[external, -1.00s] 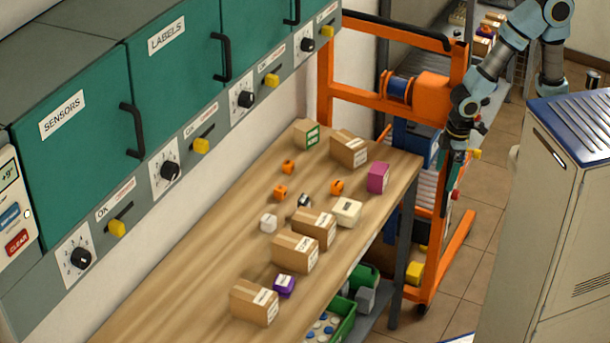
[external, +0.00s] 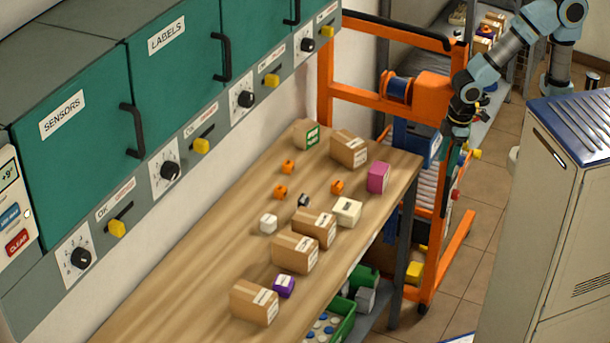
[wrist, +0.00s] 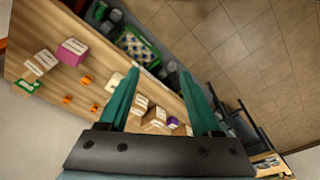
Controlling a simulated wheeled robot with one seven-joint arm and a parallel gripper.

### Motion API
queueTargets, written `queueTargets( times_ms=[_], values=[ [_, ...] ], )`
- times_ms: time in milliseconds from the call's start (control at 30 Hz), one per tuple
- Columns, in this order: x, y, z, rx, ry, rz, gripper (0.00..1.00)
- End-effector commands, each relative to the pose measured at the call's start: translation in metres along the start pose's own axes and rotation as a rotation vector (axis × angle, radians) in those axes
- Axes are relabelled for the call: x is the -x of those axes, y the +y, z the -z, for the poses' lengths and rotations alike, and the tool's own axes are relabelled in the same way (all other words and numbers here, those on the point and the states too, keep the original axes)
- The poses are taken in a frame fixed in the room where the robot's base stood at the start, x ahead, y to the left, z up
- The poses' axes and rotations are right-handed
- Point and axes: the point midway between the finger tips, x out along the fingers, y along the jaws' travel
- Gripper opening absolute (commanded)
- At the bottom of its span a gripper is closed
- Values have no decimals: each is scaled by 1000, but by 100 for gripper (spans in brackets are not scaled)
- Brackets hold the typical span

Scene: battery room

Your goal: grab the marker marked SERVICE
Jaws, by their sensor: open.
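No marker with a readable SERVICE label shows in either view. The small prints on the things on the wooden workbench (external: 190,270) are too small to read. My gripper (external: 447,172) hangs pointing down beyond the bench's right end, beside the orange lift frame, apart from everything on the bench. In the wrist view my gripper (wrist: 158,80) shows two teal fingers spread apart with nothing held between them. The bench top lies beyond and below the fingers there.
On the bench are several cardboard boxes (external: 295,252), a magenta box (external: 378,177), a purple box (external: 284,286), a cream box (external: 347,211), a white cube (external: 268,223) and small orange pieces (external: 288,167). The orange frame (external: 440,95) stands close to the arm. Bare wood lies at the left.

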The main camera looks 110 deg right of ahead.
Motion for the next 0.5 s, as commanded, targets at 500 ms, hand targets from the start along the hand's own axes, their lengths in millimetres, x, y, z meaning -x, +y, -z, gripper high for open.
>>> queueTargets(
  times_ms=[500],
  values=[
    [-20, -7, 94, -359, -14, 65, 65]
  ],
)
